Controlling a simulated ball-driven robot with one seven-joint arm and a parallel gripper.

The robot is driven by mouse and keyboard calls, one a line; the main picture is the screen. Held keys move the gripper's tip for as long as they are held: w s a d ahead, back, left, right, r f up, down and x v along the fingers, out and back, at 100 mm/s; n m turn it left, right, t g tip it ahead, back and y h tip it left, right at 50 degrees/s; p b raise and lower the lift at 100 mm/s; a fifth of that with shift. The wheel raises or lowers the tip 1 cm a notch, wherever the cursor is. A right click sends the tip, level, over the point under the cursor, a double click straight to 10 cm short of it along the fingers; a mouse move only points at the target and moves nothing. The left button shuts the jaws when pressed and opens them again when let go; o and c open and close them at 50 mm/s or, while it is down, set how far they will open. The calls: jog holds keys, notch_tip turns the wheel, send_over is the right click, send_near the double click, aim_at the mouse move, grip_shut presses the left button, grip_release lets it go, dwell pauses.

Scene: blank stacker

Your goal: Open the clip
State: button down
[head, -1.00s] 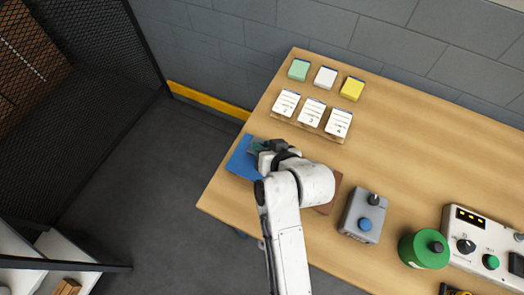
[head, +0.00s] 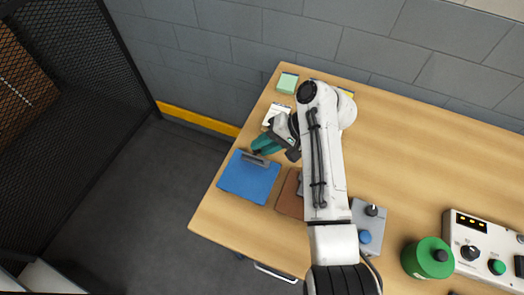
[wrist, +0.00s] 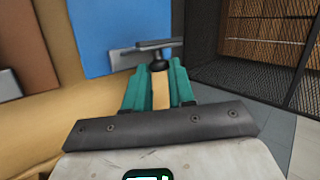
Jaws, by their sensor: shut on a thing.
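The blue clipboard (head: 248,179) lies flat near the table's left edge. Its grey metal clip (head: 255,158) runs along the far edge of the board. In the wrist view the clip (wrist: 146,45) crosses the blue board (wrist: 108,30), with a small dark knob between my fingertips. My gripper (head: 261,151) with teal fingers reaches the clip from the far right. In the wrist view my gripper (wrist: 159,69) is shut on the clip at that knob. Whether the clip's jaw is raised off the board cannot be told.
A brown clipboard (head: 289,197) lies just right of the blue one, partly behind my arm. A green pad (head: 287,83) and white cards (head: 277,115) lie at the back. A grey box with a blue button (head: 367,219) stands right.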

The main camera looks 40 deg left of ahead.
jog(key=g+b, duration=0.1)
jog(key=b, duration=0.1)
jog(key=w+f+m+g+b, duration=0.1)
jog(key=b, duration=0.2)
jog(key=shift+w+a+f+b, duration=0.2)
jog(key=shift+w+f+b, duration=0.05)
jog(key=shift+b, duration=0.05)
jog(key=shift+w+m+g+b, duration=0.15)
jog(key=shift+m+g+b, duration=0.15)
jog(key=shift+g+b, duration=0.55)
jog(key=shift+b, duration=0.55)
jog(key=c, duration=1)
grip_release()
jog(key=shift+w, duration=0.15)
